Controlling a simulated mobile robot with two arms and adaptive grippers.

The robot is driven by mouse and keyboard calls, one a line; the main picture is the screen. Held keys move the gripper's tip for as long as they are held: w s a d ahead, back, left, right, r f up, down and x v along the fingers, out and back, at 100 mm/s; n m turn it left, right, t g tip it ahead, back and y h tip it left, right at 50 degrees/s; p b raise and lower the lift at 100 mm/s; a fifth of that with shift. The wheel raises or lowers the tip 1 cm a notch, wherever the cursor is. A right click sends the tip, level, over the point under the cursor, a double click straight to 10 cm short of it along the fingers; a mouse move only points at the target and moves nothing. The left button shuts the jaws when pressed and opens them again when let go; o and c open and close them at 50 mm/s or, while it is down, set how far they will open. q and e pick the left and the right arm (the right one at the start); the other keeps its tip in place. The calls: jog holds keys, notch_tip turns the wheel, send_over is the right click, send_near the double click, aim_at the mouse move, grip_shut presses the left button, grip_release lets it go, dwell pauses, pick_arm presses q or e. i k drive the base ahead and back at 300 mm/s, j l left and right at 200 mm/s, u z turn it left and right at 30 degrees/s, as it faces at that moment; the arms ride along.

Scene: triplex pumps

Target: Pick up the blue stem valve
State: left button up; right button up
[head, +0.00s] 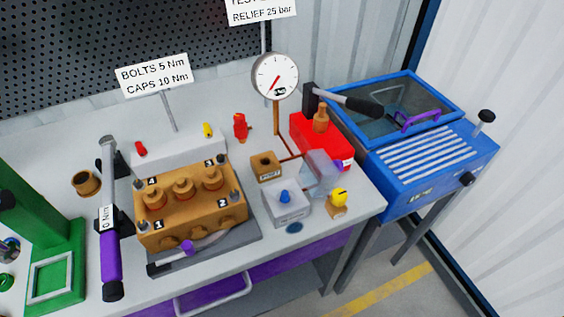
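A small blue cone-shaped piece (285,197) stands upright on top of a light grey block (288,212) near the bench's front right. A flat, dark blue disc (294,227) lies just in front of that block, close to the bench edge. I cannot tell for certain which of these is the blue stem valve. Neither of my grippers shows in the head view, so nothing is seen touching either blue piece.
The brass pump block (190,222) sits left of the grey block. A brass block (265,167) is behind it, a clear guard (322,170) and yellow-topped piece (339,198) are right. A gauge (275,77), red box (318,142), blue washer cabinet (432,165) and torque wrench (110,250) surround.

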aim_at(284, 199)
jog(key=l+u, duration=0.95)
jog(key=k+l+u, duration=0.1)
jog(key=l+u, duration=0.15)
jog(key=u, duration=0.25)
jog(key=k+l+u, duration=0.1)
jog(key=k+l, duration=0.15)
jog(key=l, duration=0.25)
jog(key=k+l, duration=0.25)
jog(key=l, duration=0.2)
jog(key=k+l+u, duration=0.15)
jog(key=l, duration=0.3)
jog(key=k, duration=0.1)
